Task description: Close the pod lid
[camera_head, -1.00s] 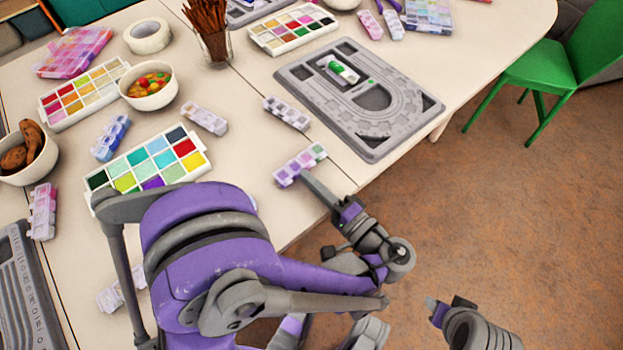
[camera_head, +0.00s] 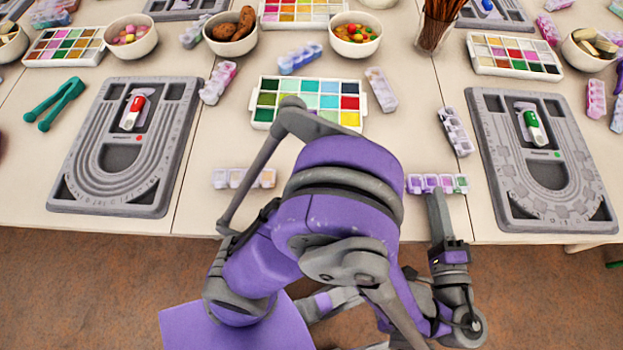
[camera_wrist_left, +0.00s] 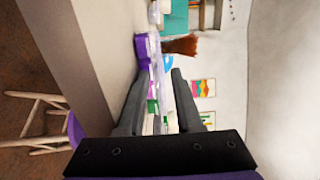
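A small bead pod (camera_head: 437,184) with a row of purple and green compartments lies near the front edge of the table, right of centre in the head view. I cannot tell which of its lids is raised. My left gripper (camera_head: 434,196) is at the pod's front side, its fingers seen almost edge-on. In the left wrist view the two dark fingers (camera_wrist_left: 160,74) stand apart, with purple and green parts of a pod (camera_wrist_left: 151,92) showing between and beyond them. Whether they touch it is unclear. My right gripper does not show.
A grey bead board (camera_head: 483,130) lies right of the pod, another (camera_head: 75,190) far left. A palette (camera_head: 267,115) is behind my arm. Other pods (camera_head: 455,132), (camera_head: 381,90), (camera_head: 245,178) and bowls (camera_head: 355,48) are around. Bare table shows between pod and palette.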

